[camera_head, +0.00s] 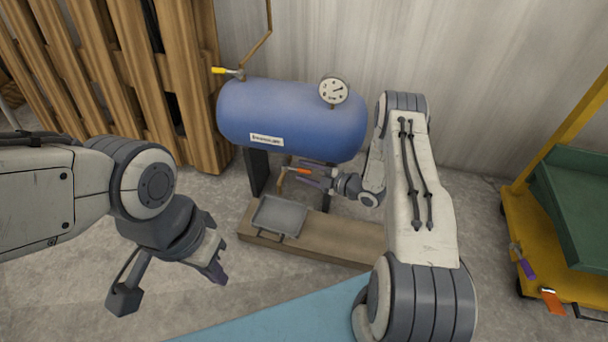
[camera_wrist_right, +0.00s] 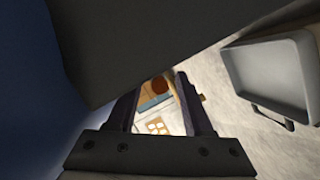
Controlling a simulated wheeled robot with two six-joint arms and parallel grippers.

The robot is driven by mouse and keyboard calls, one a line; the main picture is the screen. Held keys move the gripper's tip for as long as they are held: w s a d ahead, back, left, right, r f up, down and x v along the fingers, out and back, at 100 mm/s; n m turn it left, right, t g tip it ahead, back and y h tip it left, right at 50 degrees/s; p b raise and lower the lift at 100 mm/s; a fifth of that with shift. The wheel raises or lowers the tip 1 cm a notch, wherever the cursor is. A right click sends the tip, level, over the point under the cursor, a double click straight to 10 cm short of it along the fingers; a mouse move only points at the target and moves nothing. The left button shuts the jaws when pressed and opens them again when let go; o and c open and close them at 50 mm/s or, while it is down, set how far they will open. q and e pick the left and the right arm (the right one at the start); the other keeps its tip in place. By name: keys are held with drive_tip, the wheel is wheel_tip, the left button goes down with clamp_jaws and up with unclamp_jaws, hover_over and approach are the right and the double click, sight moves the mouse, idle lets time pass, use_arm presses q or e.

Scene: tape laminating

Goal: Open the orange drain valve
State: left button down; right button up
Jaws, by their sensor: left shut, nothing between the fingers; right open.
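The orange drain valve handle (camera_head: 301,171) sits on a brass pipe (camera_head: 282,180) under the blue tank (camera_head: 290,112). My right gripper (camera_head: 312,175) is open beneath the tank, with its fingers beside and around the orange handle; I cannot tell whether they touch it. In the right wrist view the fingers of my right gripper (camera_wrist_right: 165,105) point away from the camera, and the valve handle cannot be made out clearly. My left gripper (camera_head: 220,275) is shut and empty, low over the floor at the left, well away from the valve.
A grey tray (camera_head: 279,214) rests on the wooden base (camera_head: 335,241) below the valve; it also shows in the right wrist view (camera_wrist_right: 275,75). A yellow-handled valve (camera_head: 222,71) and a gauge (camera_head: 333,91) top the tank. A yellow cart (camera_head: 530,235) stands at the right.

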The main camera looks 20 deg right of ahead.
drive_tip(key=shift+w+a, duration=0.2)
clamp_jaws()
idle(1.4)
